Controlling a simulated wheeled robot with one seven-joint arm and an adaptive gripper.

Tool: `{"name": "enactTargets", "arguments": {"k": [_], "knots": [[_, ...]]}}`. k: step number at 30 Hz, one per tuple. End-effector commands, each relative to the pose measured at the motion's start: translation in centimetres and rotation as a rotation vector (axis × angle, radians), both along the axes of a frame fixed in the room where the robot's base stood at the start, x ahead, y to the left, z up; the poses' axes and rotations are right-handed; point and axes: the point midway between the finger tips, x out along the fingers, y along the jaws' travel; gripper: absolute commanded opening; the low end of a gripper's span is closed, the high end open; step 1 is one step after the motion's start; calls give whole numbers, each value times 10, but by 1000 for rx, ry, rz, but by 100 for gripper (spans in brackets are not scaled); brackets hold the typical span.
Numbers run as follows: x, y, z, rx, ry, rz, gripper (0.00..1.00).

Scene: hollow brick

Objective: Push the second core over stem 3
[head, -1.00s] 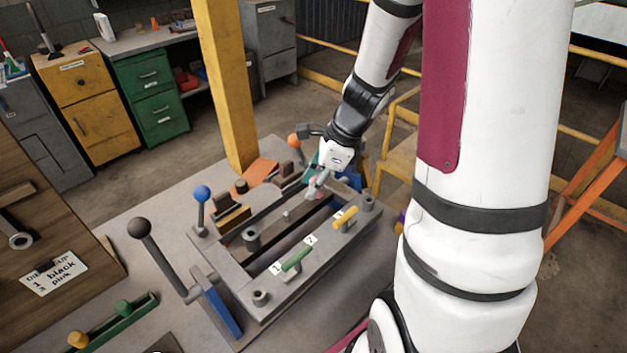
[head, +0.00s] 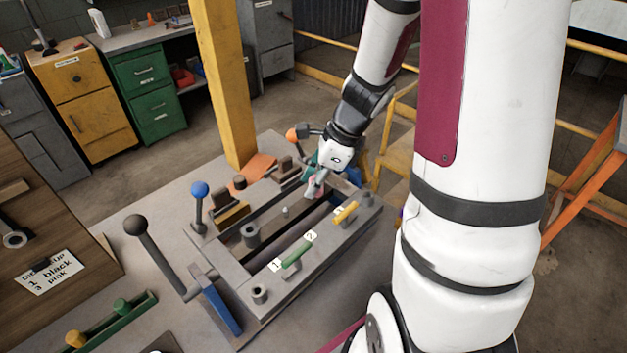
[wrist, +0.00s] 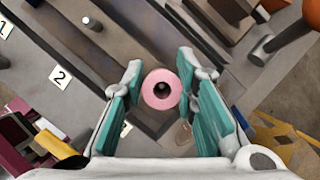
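The pink core (wrist: 152,99) is a short ring with a dark hole, seen nearly end-on in the wrist view. My gripper (wrist: 162,82) has its teal fingers on both sides of it and looks shut on it. In the head view my gripper (head: 315,186) is over the far end of the grey mould frame (head: 275,286). Stem 3 is hidden under the core and fingers, so I cannot tell how far the core sits over it. A bare stem (head: 285,212) stands mid-mould, also in the wrist view (wrist: 93,23). A dark core (head: 250,239) stands at the near end.
A green handle (head: 296,253) and a yellow handle (head: 346,212) lie along the mould's right rail. A black-knobbed lever (head: 155,250) and a blue-knobbed lever (head: 199,210) rise on the left. A yellow post (head: 224,90) stands behind.

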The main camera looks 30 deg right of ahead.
Motion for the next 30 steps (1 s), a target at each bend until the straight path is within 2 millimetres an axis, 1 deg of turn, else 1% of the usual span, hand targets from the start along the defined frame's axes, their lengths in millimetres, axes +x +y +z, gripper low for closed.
{"name": "enactTargets", "arguments": {"k": [1,3,12,16,20,27,30], "knots": [[0,0,0,0,0,0,35],[0,0,0,0,0,0,50],[0,0,1,0,0,0,50],[-1,-3,8,-2,-3,-1,50],[-6,-9,26,-3,-5,0,50],[-18,-23,72,-3,-6,0,50],[-23,-28,88,-3,-4,-1,50]]}}
